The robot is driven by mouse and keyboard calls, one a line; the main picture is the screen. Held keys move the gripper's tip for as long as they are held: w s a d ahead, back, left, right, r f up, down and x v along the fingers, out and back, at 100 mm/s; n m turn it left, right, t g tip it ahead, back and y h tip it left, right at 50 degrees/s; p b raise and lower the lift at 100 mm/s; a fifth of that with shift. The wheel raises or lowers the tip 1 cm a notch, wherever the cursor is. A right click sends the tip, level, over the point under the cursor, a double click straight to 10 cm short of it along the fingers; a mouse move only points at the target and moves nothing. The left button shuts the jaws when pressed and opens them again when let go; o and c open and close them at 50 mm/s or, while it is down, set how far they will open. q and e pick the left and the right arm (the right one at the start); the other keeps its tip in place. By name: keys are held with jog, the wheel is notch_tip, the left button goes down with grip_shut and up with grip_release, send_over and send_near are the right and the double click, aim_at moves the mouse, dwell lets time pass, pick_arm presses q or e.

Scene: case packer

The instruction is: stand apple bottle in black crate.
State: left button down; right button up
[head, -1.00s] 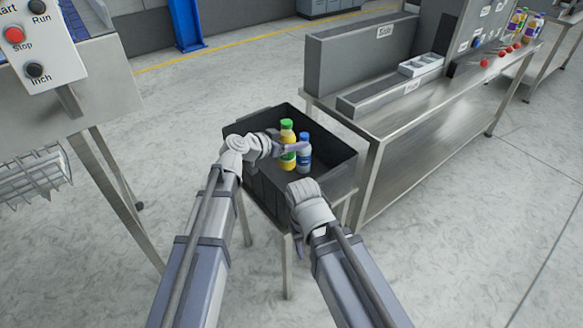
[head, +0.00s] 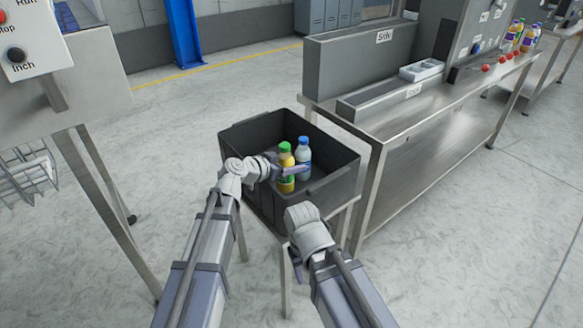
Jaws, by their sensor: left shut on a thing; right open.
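The black crate (head: 335,188) stands on a small metal stand. A yellow bottle with a green cap (head: 286,160), which I take as the apple bottle, is upright inside the crate's outline. My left gripper (head: 288,172) is shut on it, and its fingers cross the bottle's middle. The bottle's base is partly hidden, so I cannot tell whether it touches the crate floor. A blue-capped bottle (head: 304,160) stands upright in the crate, just right of the yellow one. My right gripper (head: 298,268) is open and empty, low outside the crate's near side.
A steel workbench (head: 440,125) is right of the crate, with a white tray (head: 421,70) on it. Several bottles (head: 522,35) stand at its far end. A control panel (head: 35,40) and a wire basket (head: 28,172) are at left. Free room remains in the crate's right part.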

pick_arm(q)
jog(key=shift+f+b, duration=0.4)
jog(key=shift+b, duration=0.15)
jog(key=shift+f, duration=0.1)
jog(key=shift+s, duration=0.1)
jog(key=shift+c, duration=0.2)
grip_release()
jog(key=shift+s, duration=0.1)
jog(key=shift+d, duration=0.1)
